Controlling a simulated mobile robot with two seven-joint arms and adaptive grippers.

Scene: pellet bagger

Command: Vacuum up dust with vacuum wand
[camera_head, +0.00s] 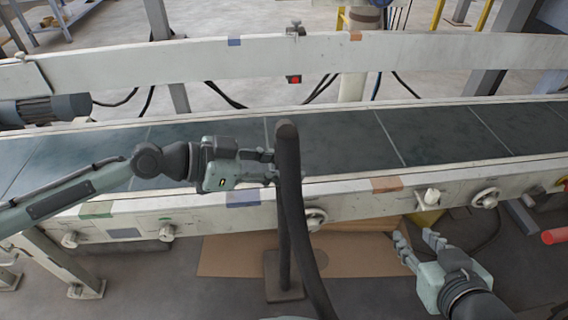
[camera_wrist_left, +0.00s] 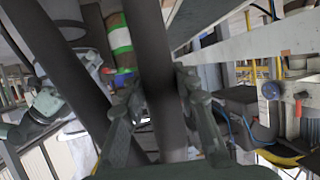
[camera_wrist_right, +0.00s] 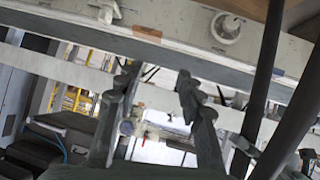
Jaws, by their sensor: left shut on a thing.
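The vacuum wand (camera_head: 289,160) is a thick dark tube. It stands roughly upright in front of the conveyor's near rail, and a dark hose (camera_head: 310,255) runs down from it toward me. My left gripper (camera_head: 270,167) reaches in from the left over the belt and is shut on the wand. In the left wrist view the dark tube (camera_wrist_left: 152,70) passes between the fingers (camera_wrist_left: 155,100). My right gripper (camera_head: 420,240) is open and empty, low at the right in front of the conveyor; its spread fingers also show in the right wrist view (camera_wrist_right: 158,90). I cannot make out any dust.
The conveyor belt (camera_head: 340,140) crosses the view between a near rail (camera_head: 360,195) with knobs and a far rail (camera_head: 420,48). A motor (camera_head: 45,109) sits at the left. Free floor lies beyond.

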